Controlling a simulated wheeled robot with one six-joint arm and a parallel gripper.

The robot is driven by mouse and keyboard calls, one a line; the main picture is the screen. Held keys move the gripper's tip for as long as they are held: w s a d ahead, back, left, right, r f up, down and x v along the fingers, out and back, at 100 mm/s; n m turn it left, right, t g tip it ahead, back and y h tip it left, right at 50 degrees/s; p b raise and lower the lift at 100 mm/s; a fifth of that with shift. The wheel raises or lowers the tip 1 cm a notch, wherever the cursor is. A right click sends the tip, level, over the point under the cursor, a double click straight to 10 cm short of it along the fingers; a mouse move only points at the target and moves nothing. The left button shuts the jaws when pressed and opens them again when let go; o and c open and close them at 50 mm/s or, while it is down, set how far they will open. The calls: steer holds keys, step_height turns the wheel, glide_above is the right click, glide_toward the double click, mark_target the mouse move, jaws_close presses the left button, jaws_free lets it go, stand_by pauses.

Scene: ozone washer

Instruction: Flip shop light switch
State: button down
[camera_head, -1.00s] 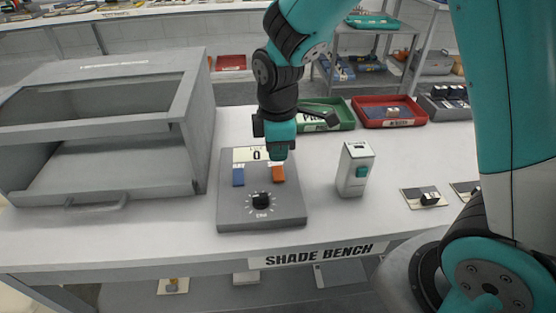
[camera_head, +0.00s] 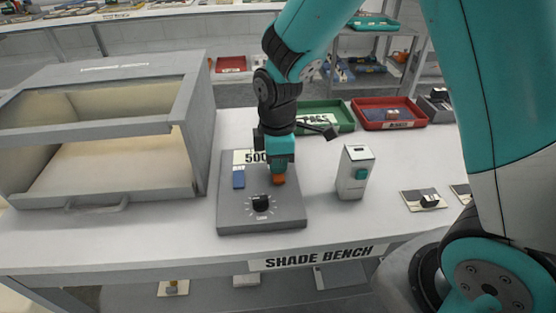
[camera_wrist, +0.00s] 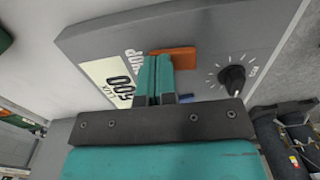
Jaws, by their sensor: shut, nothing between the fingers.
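A grey control box (camera_head: 232,213) lies on the bench, with a display (camera_head: 248,157) that appears to read 500. The display also shows in the wrist view (camera_wrist: 110,80), where it carries the word LUX. An orange rocker switch (camera_head: 279,181) is on the box's right side; in the wrist view (camera_wrist: 176,54) part of a label beside it looks like SHOP. A blue rocker switch (camera_head: 238,180) is on the left, and a black knob (camera_head: 261,203) is in front. My gripper (camera_wrist: 159,64) is shut and empty, its fingertips at the orange switch, apparently touching it.
A grey viewing booth (camera_head: 190,110) with a warmly lit interior stands left of the box. A small white device (camera_head: 352,185) with a teal button stands close on the right. Green (camera_head: 340,113) and red (camera_head: 375,124) trays are behind.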

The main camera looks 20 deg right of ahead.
steer(key=shift+s, duration=0.1)
steer(key=shift+s+a+r+p, duration=0.25)
steer(key=shift+s+r+p, duration=0.1)
steer(key=shift+s, duration=0.25)
steer(key=shift+w+r+p, duration=0.1)
steer(key=shift+r+p, duration=0.4)
step_height(320, 180, up, 13)
steer(key=w+p, duration=0.1)
steer(key=p, duration=0.2)
steer(key=shift+w+d, duration=0.3)
steer(key=shift+w, duration=0.05)
steer(key=shift+f, duration=0.1)
